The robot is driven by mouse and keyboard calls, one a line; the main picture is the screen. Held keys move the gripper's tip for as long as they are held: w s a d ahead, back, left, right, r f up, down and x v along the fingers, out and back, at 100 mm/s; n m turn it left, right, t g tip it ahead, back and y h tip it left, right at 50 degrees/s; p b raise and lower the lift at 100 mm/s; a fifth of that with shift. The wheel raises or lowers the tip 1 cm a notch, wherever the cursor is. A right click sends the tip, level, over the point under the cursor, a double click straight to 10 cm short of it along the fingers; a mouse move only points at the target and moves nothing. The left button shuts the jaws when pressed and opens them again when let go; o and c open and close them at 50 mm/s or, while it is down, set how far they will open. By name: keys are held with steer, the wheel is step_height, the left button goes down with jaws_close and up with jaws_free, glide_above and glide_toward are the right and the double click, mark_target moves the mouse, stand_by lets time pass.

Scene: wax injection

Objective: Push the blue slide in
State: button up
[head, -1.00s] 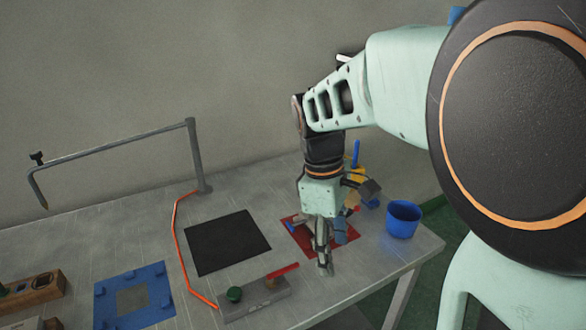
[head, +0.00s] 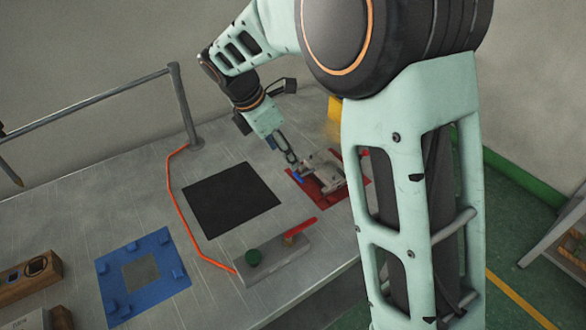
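The blue slide (head: 298,176) shows as a small blue piece at the left end of a grey metal mould (head: 327,171). The mould lies on the red mat (head: 335,199) on the right part of the table. My gripper (head: 292,160) points down just behind and left of the mould, with its fingertips close to the blue slide. I cannot tell whether they touch it. The fingers are small and seen at an angle, so their opening is unclear. How far the slide sticks out of the mould is also unclear.
A black mat (head: 231,200) lies left of the red mat. A grey block with a green knob and red lever (head: 272,259) stands in front. An orange hose (head: 178,206) runs along the table. A blue frame (head: 142,277) lies at front left. My arm covers the table's right side.

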mark_target(298, 176)
steer(key=x, duration=1)
steer(key=shift+s, duration=0.1)
jaws_close()
